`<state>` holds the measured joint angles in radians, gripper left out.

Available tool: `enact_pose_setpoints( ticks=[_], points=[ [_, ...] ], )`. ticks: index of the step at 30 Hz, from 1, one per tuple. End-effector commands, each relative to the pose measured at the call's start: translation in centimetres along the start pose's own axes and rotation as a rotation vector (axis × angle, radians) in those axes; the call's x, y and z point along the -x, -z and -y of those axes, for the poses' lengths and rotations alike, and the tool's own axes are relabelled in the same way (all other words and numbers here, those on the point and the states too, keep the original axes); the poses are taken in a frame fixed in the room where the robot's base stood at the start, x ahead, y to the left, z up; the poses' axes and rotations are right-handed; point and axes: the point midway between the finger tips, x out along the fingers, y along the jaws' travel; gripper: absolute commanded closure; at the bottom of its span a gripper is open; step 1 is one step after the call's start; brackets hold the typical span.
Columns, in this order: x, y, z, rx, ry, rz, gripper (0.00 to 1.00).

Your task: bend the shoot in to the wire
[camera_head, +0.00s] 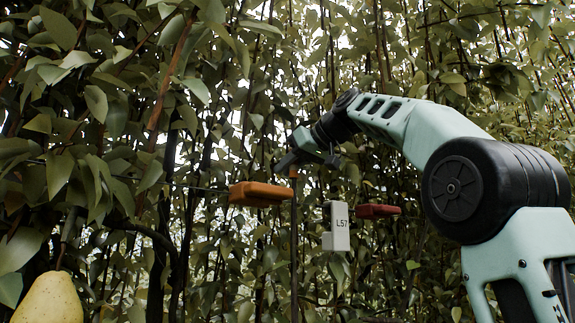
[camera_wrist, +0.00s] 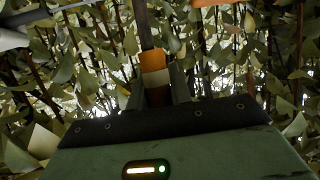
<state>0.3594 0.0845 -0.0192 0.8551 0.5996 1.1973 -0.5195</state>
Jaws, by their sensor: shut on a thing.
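My gripper (camera_head: 291,158) is shut on the shoot (camera_head: 294,250), a thin brown stem that stands nearly upright in the head view. An orange band (camera_head: 293,172) shows on it just below the jaws. The wire (camera_head: 200,188) runs thin and level on the left. An orange block (camera_head: 258,195) lies along the wire's line, just left of the shoot; I cannot tell whether they touch.
A white tag marked L57 (camera_head: 336,226) and a dark red block (camera_head: 377,211) are right of the shoot. A yellow pear (camera_head: 48,299) hangs at lower left. Dense leaves and stems fill the background. In the wrist view, an orange piece (camera_wrist: 215,3) crosses the top edge.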

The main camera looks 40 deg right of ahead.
Motion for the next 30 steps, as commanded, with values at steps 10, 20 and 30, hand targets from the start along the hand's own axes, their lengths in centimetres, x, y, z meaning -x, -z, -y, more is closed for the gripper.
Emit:
enact_pose_setpoints(
  ticks=[10,20,30],
  points=[
    [-0.1,0.2,-0.1,-0.004,-0.003,0.003,1.00],
    [-0.1,0.1,-0.1,-0.003,-0.002,0.006,0.58],
    [3.2,0.0,-0.1,-0.002,-0.006,0.003,0.58]
  ],
)
